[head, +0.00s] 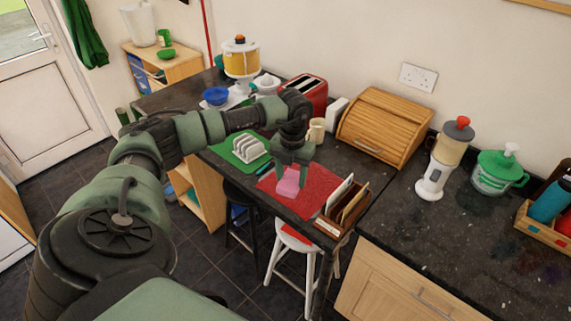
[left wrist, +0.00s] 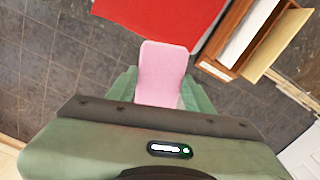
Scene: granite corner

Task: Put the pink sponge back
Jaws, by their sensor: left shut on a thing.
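The pink sponge (head: 289,184) is between the fingers of my left gripper (head: 291,172), which is shut on it. In the head view the sponge shows over the red mat (head: 318,194) on the dark counter. The left wrist view shows the sponge (left wrist: 162,72) sticking out from between the green fingers (left wrist: 160,92), with dark floor tiles behind it and the red mat (left wrist: 165,18) beyond. I cannot tell whether the sponge touches the mat. My right gripper is not in view.
A wooden letter rack (head: 334,222) stands just right of the red mat. A white toast rack (head: 249,148) stands on a green mat (head: 229,153) to the left. A cream mug (head: 316,131), red toaster (head: 304,93) and wooden bread bin (head: 383,128) stand behind. Stools are below the counter's edge.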

